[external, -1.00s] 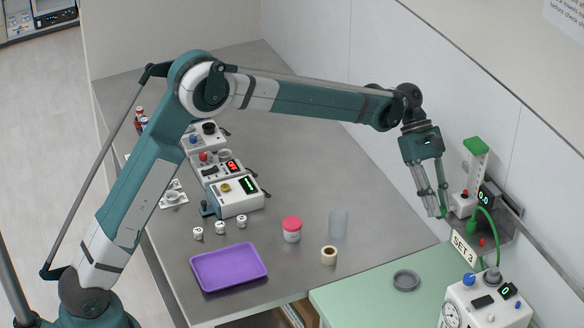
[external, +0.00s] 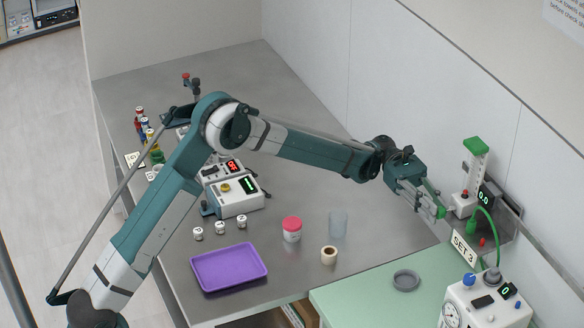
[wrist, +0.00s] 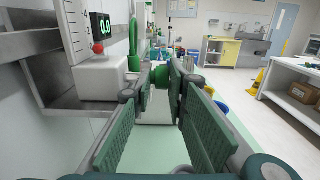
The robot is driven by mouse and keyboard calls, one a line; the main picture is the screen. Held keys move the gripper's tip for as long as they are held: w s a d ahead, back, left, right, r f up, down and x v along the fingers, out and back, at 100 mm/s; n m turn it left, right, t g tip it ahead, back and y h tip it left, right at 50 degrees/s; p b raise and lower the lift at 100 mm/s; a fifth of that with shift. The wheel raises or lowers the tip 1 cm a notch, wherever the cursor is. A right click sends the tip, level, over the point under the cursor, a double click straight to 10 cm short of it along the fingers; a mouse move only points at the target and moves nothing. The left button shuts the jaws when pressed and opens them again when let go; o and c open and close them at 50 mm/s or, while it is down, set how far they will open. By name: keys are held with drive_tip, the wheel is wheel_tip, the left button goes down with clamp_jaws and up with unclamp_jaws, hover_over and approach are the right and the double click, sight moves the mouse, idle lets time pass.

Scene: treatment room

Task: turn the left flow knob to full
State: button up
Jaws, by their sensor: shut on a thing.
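A white flow meter (external: 463,205) with a green-capped upright tube (external: 477,150) is on the wall rail at the right. Its display (external: 484,198) reads 0.0, also in the wrist view (wrist: 103,25). A small green knob (wrist: 160,76) shows between my fingertips in the wrist view, in front of the white block (wrist: 104,80). My gripper (external: 438,211) reaches in from the left, tilted down to the right, with its fingers shut on the green knob. The fingers hide most of the knob, so its setting cannot be read.
A "SET 3" sign (external: 464,249) and a white unit (external: 480,308) with a blue knob (external: 469,279) stand below. A green hose (external: 493,225) hangs beside the meter. A clear cup (external: 338,223) and red-lidded jar (external: 292,229) stand left of my gripper.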

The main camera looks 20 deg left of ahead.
drive_tip(key=shift+s+a+f+g+h, duration=0.1)
drive_tip(key=shift+a+f+g+h, duration=0.05)
drive_tip(key=shift+g+h, duration=0.15)
drive_tip(key=o, duration=0.7)
drive_tip(key=shift+a, duration=0.1)
drive_tip(key=shift+o, duration=0.2)
drive_tip(key=r+v, duration=0.1)
drive_tip(key=v, duration=1)
drive_tip(key=shift+w+a+f, duration=0.2)
drive_tip(key=shift+w+f, duration=0.15)
drive_tip(key=shift+f, duration=0.15)
